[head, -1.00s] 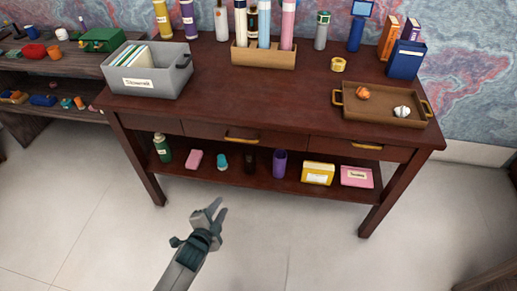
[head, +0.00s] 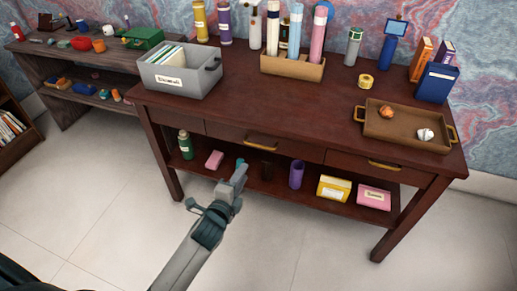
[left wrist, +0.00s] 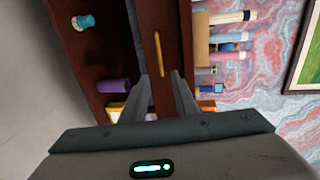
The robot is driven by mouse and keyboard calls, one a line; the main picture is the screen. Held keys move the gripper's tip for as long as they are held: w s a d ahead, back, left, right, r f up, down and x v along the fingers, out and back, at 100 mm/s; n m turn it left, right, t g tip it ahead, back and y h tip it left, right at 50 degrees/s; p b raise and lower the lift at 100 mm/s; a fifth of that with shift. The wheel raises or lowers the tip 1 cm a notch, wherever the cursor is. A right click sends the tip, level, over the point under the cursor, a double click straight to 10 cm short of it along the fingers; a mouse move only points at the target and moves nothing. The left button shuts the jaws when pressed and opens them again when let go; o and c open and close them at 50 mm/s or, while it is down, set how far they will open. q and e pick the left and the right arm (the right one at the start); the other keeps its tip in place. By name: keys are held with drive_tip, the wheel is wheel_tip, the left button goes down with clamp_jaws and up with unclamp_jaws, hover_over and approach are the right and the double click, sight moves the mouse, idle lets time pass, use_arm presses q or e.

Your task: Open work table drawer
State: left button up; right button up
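The dark red-brown work table (head: 300,105) stands ahead, its drawers shut flush with the front. The middle drawer (head: 228,133) has a brass bar handle (head: 262,143); the right drawer (head: 345,161) has a similar handle (head: 384,166). My left gripper (head: 238,174) is in front of the table, below and left of the middle handle in the head view. In the left wrist view its two fingers (left wrist: 160,80) are apart and empty, with a brass handle (left wrist: 158,53) beyond the gap between their tips. The fingers do not appear to touch it. My right gripper is not in view.
On the tabletop are a grey bin (head: 180,78), a wooden holder with bottles (head: 292,66) and a brown tray (head: 405,128). The lower shelf (head: 315,192) holds several small items. A second table (head: 75,65) stands at the left. The floor in front is clear.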

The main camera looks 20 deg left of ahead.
sight(259, 146)
use_arm(q)
drive_tip(key=x, duration=1.7)
drive_tip(key=shift+s, duration=0.1)
clamp_jaws()
